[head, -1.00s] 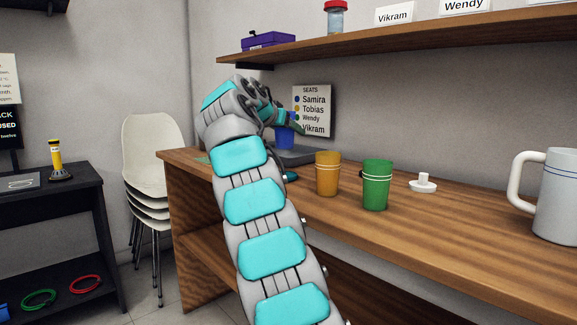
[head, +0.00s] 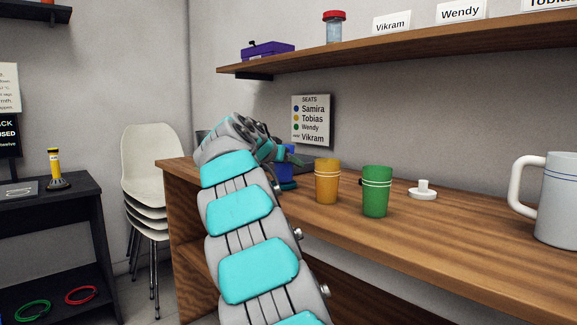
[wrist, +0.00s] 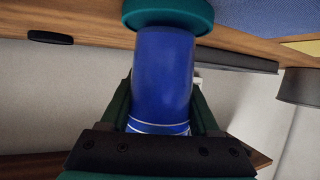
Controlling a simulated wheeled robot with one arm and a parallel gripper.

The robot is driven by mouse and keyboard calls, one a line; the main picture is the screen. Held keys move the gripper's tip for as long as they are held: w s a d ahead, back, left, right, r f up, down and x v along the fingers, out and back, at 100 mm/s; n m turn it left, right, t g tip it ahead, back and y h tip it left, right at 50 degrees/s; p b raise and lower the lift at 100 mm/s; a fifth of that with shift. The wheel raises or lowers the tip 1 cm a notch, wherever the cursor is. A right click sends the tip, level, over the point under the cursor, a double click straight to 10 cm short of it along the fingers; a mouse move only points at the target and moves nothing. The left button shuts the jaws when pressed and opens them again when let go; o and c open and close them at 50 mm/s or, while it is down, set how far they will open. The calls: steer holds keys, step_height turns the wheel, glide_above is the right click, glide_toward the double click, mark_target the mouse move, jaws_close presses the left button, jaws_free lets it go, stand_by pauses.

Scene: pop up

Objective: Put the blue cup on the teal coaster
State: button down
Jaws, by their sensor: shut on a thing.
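The blue cup (head: 284,166) is upright at the far left part of the wooden table, partly hidden by my arm. My gripper (head: 284,155) is shut on it. In the wrist view, the gripper (wrist: 160,108) has a finger on each side of the cup (wrist: 162,75), near its white-banded end. The teal coaster (head: 288,184) lies on the table under the cup. In the wrist view the cup's base meets the coaster (wrist: 168,14) or is very close to it; I cannot tell if it bears on it.
A yellow cup (head: 327,182) and a green cup (head: 376,192) stand to the right on the table (head: 440,230). Farther right are a white knobbed piece (head: 423,190) and a large mug (head: 560,200). A shelf (head: 400,45) hangs above. A seats sign (head: 311,120) is on the wall.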

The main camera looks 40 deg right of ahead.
steer(key=shift+f, duration=0.2)
steer(key=shift+f, duration=0.1)
steer(key=shift+c, duration=0.6)
jaws_free()
steer(key=v, duration=1.2)
steer(key=shift+b, duration=0.4)
steer(key=shift+s, duration=0.1)
